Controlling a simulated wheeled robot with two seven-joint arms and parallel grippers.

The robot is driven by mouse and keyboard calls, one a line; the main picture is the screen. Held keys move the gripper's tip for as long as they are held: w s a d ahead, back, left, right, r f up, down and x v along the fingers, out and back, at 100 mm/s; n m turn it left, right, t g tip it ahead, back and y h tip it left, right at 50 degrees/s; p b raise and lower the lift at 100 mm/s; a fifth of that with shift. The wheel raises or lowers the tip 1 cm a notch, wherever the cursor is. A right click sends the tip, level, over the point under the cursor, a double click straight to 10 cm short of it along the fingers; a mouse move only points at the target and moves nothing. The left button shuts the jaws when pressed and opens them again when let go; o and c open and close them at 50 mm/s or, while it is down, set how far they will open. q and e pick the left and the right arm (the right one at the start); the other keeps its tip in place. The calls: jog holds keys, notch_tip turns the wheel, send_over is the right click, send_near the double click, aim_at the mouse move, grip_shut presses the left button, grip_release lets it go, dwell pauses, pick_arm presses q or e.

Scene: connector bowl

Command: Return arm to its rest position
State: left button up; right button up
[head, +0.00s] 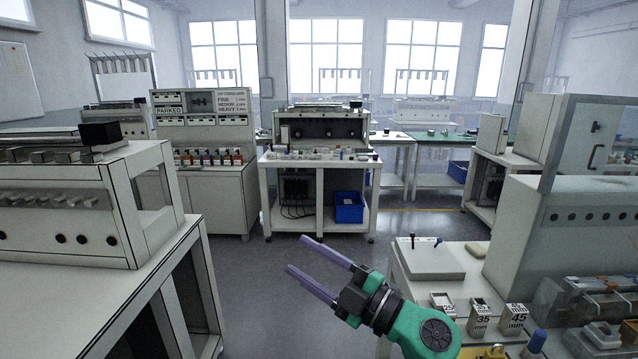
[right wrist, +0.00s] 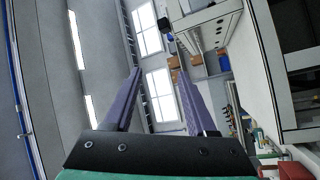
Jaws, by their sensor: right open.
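My right gripper (head: 308,264) reaches in from the lower right of the head view on a green and black arm. Its two purple fingers are apart with nothing between them, held in the air over the floor left of the right-hand bench. In the right wrist view the gripper (right wrist: 160,90) shows both fingers spread and empty, with windows and wall beyond. My left gripper does not show in either view.
A white bench (head: 60,290) is at left. A workstation (head: 318,165) with a blue bin (head: 348,208) stands ahead. Floor (head: 250,275) between is clear.

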jog(key=w+d+f+m+t+h, duration=0.25)
jog(key=d+m+t+h, duration=0.65)
jog(key=d+m+h, duration=0.45)
jog(key=s+d+f+m+g+h, duration=0.2)
jog(key=d+f+m+g+h, duration=0.3)
jog(key=d+f+m, duration=0.6)
jog(key=s+f+n+g+y, duration=0.25)
jog(key=s+f+g, duration=0.95)
jog(key=s+f, duration=0.8)
jog(key=s+f+g, duration=0.1)
jog(key=s+f, duration=0.2)
jog(key=f, duration=2.1)
jog(key=s+d+f+n+g+h, duration=0.1)
jog(key=s+d+f, duration=0.2)
jog(key=s+f, duration=1)
jog(key=s, duration=0.3)
jog(key=shift+s+d+f, duration=0.15)
jog(key=shift+s+f, duration=0.05)
jog(key=shift+s, duration=0.05)
